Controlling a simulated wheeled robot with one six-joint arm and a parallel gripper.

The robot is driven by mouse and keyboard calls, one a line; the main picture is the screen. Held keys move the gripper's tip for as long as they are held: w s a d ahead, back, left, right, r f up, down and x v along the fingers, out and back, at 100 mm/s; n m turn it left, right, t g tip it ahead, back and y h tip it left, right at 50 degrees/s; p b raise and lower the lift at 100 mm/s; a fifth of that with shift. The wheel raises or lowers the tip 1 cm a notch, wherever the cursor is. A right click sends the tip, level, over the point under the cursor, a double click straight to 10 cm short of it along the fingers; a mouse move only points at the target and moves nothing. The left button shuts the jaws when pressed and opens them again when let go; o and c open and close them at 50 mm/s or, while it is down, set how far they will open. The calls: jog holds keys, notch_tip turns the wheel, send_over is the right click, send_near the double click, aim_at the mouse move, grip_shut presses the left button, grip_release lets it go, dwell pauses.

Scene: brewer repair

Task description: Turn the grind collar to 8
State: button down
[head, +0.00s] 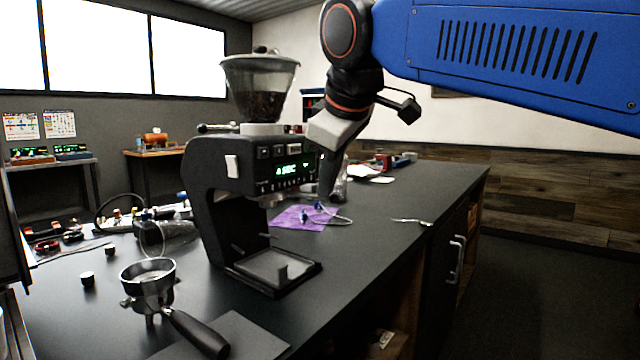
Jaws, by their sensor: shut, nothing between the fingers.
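The black grinder (212,190) stands on the dark bench with a clear hopper (258,80) of dark beans on top. A pale ring at the hopper's base, which looks like the grind collar (262,129), sits on the grinder's top. Its markings are too small to read. The front panel has a lit green display (287,169) with small text. My gripper (328,192) points down just right of the grinder's front, below the collar's height and apart from it. Its dark fingers are shut and empty.
A portafilter (148,280) with a black handle rests at the front left. A purple cloth (300,218) with small parts lies behind the grinder. A small metal tool (412,221) lies near the right edge. Cables and parts clutter the left; the right bench top is mostly clear.

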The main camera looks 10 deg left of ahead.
jog(key=shift+w+d+f, duration=0.1)
jog(key=shift+w+d, duration=0.1)
jog(key=shift+w, duration=1)
jog(key=shift+w+d+f, duration=0.1)
jog(key=shift+w+d, duration=0.1)
jog(key=shift+w, duration=0.95)
jog(key=shift+d, duration=0.1)
